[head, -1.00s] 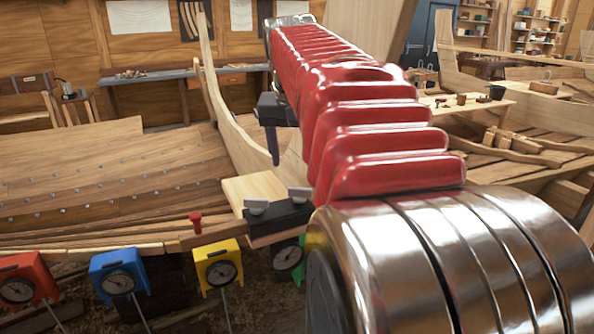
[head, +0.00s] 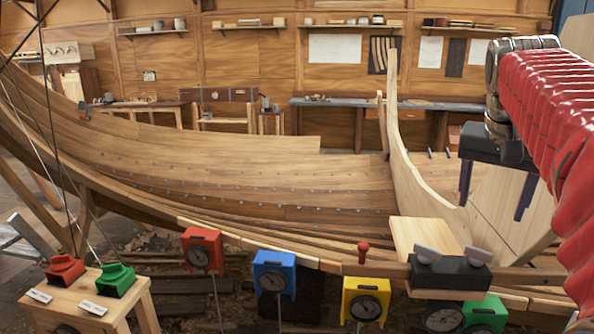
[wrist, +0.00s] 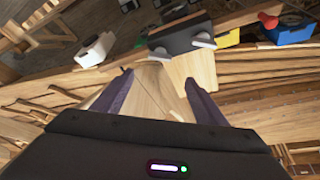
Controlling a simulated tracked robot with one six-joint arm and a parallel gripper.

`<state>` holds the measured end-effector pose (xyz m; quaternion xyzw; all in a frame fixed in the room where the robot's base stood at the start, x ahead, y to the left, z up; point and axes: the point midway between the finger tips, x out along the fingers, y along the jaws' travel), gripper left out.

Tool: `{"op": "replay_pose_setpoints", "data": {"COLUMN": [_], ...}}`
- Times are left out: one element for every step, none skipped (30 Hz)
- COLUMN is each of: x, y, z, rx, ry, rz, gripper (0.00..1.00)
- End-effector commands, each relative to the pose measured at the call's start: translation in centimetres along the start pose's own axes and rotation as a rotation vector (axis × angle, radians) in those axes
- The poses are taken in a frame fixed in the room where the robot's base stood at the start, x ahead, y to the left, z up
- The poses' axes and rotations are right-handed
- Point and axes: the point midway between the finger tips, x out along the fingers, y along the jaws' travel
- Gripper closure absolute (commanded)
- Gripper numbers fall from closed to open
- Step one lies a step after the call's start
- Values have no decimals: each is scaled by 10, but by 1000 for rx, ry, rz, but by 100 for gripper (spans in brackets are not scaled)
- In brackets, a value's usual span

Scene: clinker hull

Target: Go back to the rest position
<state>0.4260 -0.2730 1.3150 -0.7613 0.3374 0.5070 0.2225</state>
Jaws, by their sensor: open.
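My gripper (head: 493,212) hangs at the right of the head view, below my red ribbed arm. Its two purple fingers point down, apart and empty. In the wrist view the fingers (wrist: 157,85) are open with nothing between them but wood further off. Beyond them, a black block with two pale levers (wrist: 182,38) sits by a light wooden board. This block also shows in the head view (head: 450,274), below and left of the gripper, on the hull's edge.
Red (head: 202,250), blue (head: 273,272), yellow (head: 365,300) and green (head: 485,312) boxes line the near hull edge. A red knob (head: 363,252) stands above the yellow one. A wooden stool (head: 90,300) holds red and green items. A curved stem post (head: 405,160) rises left of my gripper.

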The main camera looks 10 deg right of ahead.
Motion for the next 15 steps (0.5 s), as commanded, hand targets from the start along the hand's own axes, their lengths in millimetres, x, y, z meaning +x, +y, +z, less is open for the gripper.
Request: {"op": "replay_pose_setpoints", "data": {"x": [0,1,6,12,18,26,31,37,43,48,52,57,61,65,69], "y": [-1,-2,-4,-5,-6,-7,-8,-8,-10,-12,-14,-18,-21,-24,-29], "z": [-3,-5,-5,-4,-3,0,4,7,14,19,26,35,42,50,61], "rx": [-10,-19,-33,-43,-54,-68,-78,-89,-106,-119,-135,-157,-172,-189,-213], "ry": [12,19,23,21,18,14,12,11,9,7,7,6,6,6,6], "rz": [-4,-8,-12,-15,-17,-19,-22,-24,-29,-34,-40,-48,-55,-62,-72], "gripper": [34,34,34,34,34,34,34,34,34,34,34,34,34,34,34]}}
